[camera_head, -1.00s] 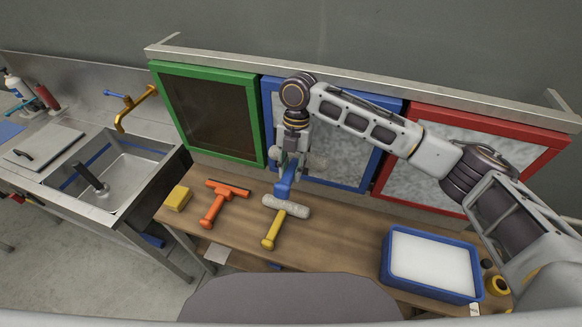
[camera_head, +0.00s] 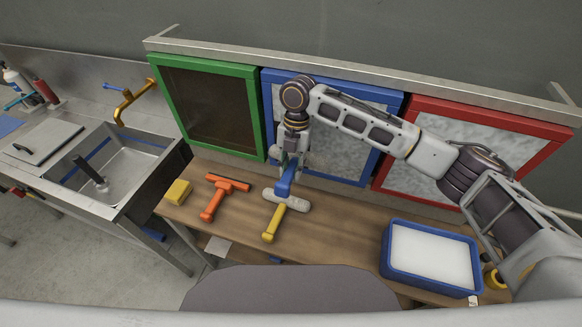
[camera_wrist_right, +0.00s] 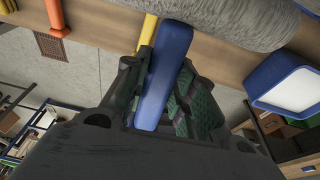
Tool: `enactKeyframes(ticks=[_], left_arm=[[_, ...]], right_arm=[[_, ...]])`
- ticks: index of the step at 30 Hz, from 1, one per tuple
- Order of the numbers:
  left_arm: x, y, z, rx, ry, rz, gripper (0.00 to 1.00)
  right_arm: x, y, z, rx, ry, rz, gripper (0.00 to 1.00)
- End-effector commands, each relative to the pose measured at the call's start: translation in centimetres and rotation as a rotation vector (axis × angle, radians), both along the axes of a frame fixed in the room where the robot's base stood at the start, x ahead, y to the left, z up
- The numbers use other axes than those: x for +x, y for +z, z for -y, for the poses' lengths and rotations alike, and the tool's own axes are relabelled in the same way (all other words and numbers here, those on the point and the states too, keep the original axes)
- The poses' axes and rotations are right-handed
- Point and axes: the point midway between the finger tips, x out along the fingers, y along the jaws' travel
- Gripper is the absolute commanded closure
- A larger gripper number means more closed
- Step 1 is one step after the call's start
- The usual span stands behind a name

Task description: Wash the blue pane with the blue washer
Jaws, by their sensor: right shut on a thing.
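The blue pane (camera_head: 345,135) is the middle one of the row, a blue frame around mottled grey-white glass, partly hidden by my right arm. My right gripper (camera_head: 288,168) is in front of it, low above the table, shut on the blue handle (camera_head: 284,183) of the blue washer. In the right wrist view the handle (camera_wrist_right: 163,75) lies between the fingers of the gripper (camera_wrist_right: 160,95). A fluffy grey roller (camera_head: 298,204) shows below it, close to a yellow handle (camera_head: 272,225); I cannot tell which handle the roller belongs to. My left gripper is out of view.
A blue tray (camera_head: 388,262) with white contents stands right on the wooden table. An orange squeegee (camera_head: 212,207) and yellow sponge (camera_head: 178,191) lie left. Green (camera_head: 257,110) and red (camera_head: 480,112) framed panes flank the blue one. A sink (camera_head: 110,165) is far left.

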Motion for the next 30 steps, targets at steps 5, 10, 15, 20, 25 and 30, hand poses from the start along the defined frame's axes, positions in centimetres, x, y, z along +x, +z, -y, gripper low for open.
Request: enactKeyframes(ticks=[5,10,15,20,25,30], left_arm=[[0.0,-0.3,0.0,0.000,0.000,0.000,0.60],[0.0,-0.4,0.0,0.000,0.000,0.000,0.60],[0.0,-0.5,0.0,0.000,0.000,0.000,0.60],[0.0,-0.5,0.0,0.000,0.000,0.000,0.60],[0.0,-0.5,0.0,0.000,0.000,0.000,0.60],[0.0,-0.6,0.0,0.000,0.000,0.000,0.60]], right_arm=[[0.7,-1.7,1.0,-0.014,-0.025,-0.002,0.96],[0.8,-2.7,1.0,-0.014,-0.025,-0.002,0.96],[0.8,-3.3,1.0,-0.014,-0.025,-0.001,0.96],[0.8,-3.3,1.0,-0.013,-0.025,0.000,0.96],[0.9,-3.3,1.0,-0.013,-0.025,0.000,0.96],[0.9,-3.6,1.0,-0.013,-0.025,0.000,0.96]])
